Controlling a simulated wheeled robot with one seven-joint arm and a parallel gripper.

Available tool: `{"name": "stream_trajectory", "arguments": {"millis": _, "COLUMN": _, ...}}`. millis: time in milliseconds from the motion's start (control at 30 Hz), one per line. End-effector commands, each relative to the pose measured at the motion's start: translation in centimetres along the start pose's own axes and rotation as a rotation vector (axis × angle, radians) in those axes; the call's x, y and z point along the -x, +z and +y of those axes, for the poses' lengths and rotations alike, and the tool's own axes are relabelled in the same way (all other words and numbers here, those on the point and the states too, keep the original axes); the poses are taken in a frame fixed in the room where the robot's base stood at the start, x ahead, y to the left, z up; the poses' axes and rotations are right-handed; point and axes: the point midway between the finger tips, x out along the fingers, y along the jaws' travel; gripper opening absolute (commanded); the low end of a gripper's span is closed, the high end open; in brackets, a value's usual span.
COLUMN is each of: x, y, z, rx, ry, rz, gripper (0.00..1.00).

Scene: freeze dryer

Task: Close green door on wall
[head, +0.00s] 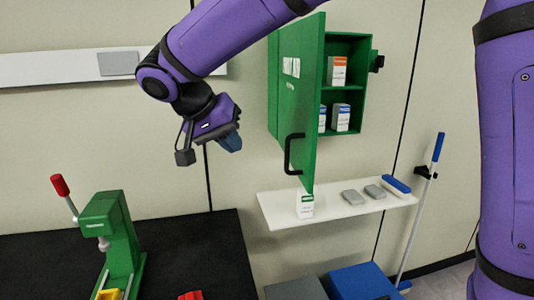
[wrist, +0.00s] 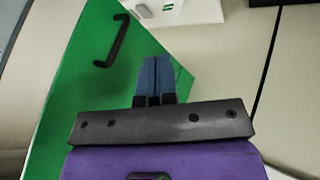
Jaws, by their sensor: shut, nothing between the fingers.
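The green door (head: 302,100) of the green wall cabinet (head: 351,86) stands open, swung out from the wall toward the viewer. Its black handle (head: 292,154) is near the door's lower free corner. The door (wrist: 75,95) and handle (wrist: 112,42) also show in the wrist view, to the left of and beyond the fingers. My gripper (head: 231,144) is shut and empty, to the left of the door and apart from it in the head view. In the wrist view the blue fingers of my gripper (wrist: 155,78) are together in front of the door's edge region.
Small boxes (head: 341,117) stand on the cabinet's shelves. A white wall shelf (head: 335,208) below holds a small box (head: 305,204), grey items and a blue item. A green press (head: 118,240) stands on the black table (head: 200,250). A blue-handled pole (head: 420,210) leans at right.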

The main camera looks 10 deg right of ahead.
Motion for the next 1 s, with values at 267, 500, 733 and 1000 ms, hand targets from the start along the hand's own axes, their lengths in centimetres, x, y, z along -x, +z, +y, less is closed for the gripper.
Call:
{"name": "stream_trajectory", "arguments": {"millis": 267, "x": -4.3, "y": 0.0, "z": 0.1, "rx": -0.001, "ry": 0.004, "rz": -0.002, "gripper": 0.00}}
{"name": "stream_trajectory", "arguments": {"millis": 500, "x": -8.8, "y": 0.0, "z": 0.1, "rx": 0.000, "ry": 0.004, "rz": -0.003, "gripper": 0.00}}
{"name": "stream_trajectory", "arguments": {"millis": 733, "x": -10.6, "y": -0.1, "z": 2.4, "rx": -0.003, "ry": 0.001, "rz": -0.001, "gripper": 0.00}}
{"name": "stream_trajectory", "arguments": {"millis": 1000, "x": -11.2, "y": -0.1, "z": 3.7, "rx": 0.000, "ry": 0.000, "rz": -0.001, "gripper": 0.00}}
